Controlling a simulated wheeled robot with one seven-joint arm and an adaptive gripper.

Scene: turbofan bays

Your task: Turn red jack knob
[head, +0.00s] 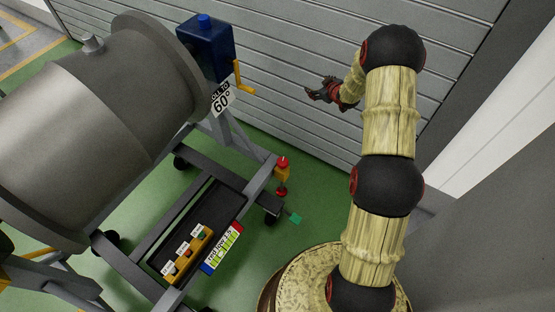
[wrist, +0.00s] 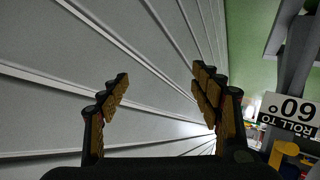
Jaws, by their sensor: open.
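The red jack knob (head: 283,161) tops a yellow-orange jack (head: 281,174) at the near right corner of the grey engine stand. A second red part shows at the jack's lower end. My gripper (head: 322,92) is raised in front of the grey slatted wall, above and right of the knob in the head view, well apart from it. In the wrist view my gripper (wrist: 158,78) has its two fingers spread, with nothing between them but the wall behind. I cannot make out the knob in the wrist view.
A large grey engine drum (head: 100,120) rests on the stand (head: 190,215). A blue box (head: 207,47) with a yellow crank (head: 243,82) and a "60°" sign (head: 221,99) are at its end. Green floor (head: 320,190) is clear right of the jack.

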